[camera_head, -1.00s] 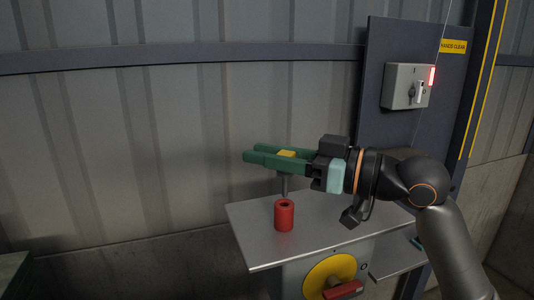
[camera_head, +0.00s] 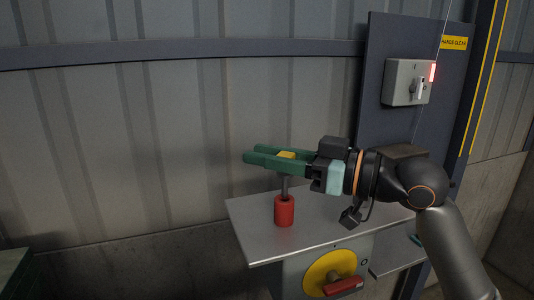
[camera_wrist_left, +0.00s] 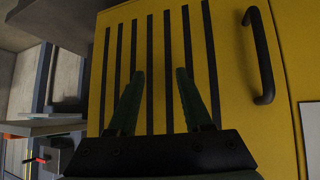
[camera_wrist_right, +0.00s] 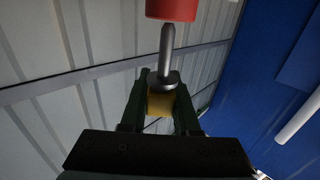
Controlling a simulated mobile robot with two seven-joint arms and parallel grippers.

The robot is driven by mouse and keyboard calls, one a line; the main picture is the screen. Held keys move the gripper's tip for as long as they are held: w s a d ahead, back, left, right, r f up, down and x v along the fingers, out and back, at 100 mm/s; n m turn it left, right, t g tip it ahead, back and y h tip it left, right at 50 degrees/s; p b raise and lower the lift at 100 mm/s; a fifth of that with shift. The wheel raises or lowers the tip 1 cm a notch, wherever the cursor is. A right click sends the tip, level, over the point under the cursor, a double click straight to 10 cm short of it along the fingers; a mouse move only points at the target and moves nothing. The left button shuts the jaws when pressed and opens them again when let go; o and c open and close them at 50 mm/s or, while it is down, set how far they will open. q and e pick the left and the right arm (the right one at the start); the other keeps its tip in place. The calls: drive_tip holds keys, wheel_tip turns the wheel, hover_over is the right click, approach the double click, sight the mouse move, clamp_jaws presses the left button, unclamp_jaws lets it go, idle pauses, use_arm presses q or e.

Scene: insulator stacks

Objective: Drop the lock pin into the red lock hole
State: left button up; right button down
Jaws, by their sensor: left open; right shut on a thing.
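The lock pin has a yellow head (camera_head: 287,155) and a grey shaft (camera_head: 284,185). My right gripper (camera_head: 262,158) is shut on the yellow head, and the shaft hangs upright below the fingers. The red lock hole is the open top of a red cylinder (camera_head: 284,212) standing on a grey metal table. The pin's lower end is at the cylinder's top; I cannot tell how far it is inside. In the right wrist view the shaft (camera_wrist_right: 167,50) ends at the edge of the red cylinder (camera_wrist_right: 171,9). My left gripper (camera_wrist_left: 157,100) is open and empty.
The grey table top (camera_head: 330,228) is mostly clear. Below its front is a yellow disc (camera_head: 322,270) with a red handle (camera_head: 343,286). A grey switch box (camera_head: 400,84) hangs behind. A yellow slotted panel (camera_wrist_left: 230,60) with a black handle (camera_wrist_left: 262,60) faces my left gripper.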

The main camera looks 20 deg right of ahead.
drive_tip(key=shift+f+b, duration=0.6)
drive_tip(key=shift+f, duration=0.3)
drive_tip(key=c, duration=0.6)
unclamp_jaws()
drive_tip(key=shift+s+d+f, duration=0.2)
drive_tip(key=shift+s+d, duration=0.1)
drive_tip(key=shift+d, duration=0.05)
drive_tip(key=b+v, duration=0.3)
drive_tip(key=v, duration=0.7)
drive_tip(key=shift+s+d+r+b, duration=0.1)
drive_tip(key=shift+s+b, duration=0.1)
drive_tip(key=shift+b, duration=0.2)
drive_tip(key=shift+s+d, duration=0.3)
drive_tip(key=shift+d, duration=0.05)
drive_tip(key=shift+s+d+r, duration=0.1)
drive_tip(key=shift+r, duration=0.05)
drive_tip(key=shift+d, duration=0.1)
